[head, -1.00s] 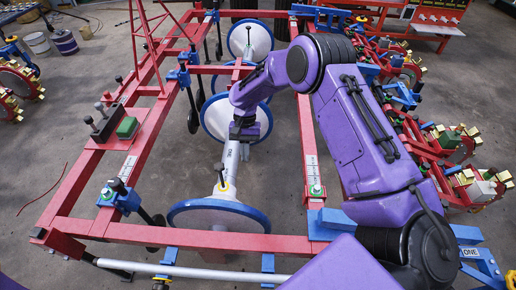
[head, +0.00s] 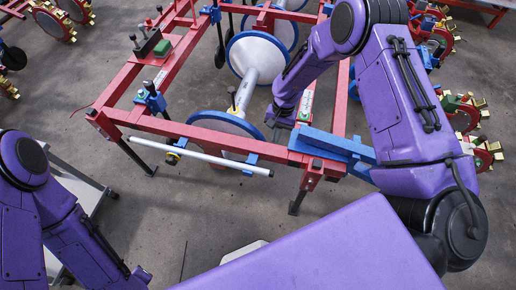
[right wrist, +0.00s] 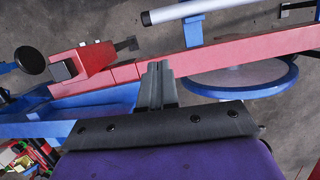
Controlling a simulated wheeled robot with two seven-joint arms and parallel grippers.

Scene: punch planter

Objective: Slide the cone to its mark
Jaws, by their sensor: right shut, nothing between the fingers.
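White blue-rimmed cone discs sit on a pale shaft (head: 244,92) inside the red frame. The near cone (head: 222,123) lies just behind the front beam, and it shows in the right wrist view (right wrist: 240,80). A farther cone (head: 256,50) sits up the shaft. I cannot tell which one is the task's cone. A white scale label (head: 306,104) is on the right rail. My right gripper (head: 277,123) is shut and empty above the front right corner, right of the near cone; its closed fingers show in the wrist view (right wrist: 157,72). My left gripper is out of view.
The red front beam (head: 165,124) carries a blue block (head: 332,143) at its right end. A white rod (head: 200,157) runs in front of it. Brass-studded wheel units (head: 475,152) line the right side.

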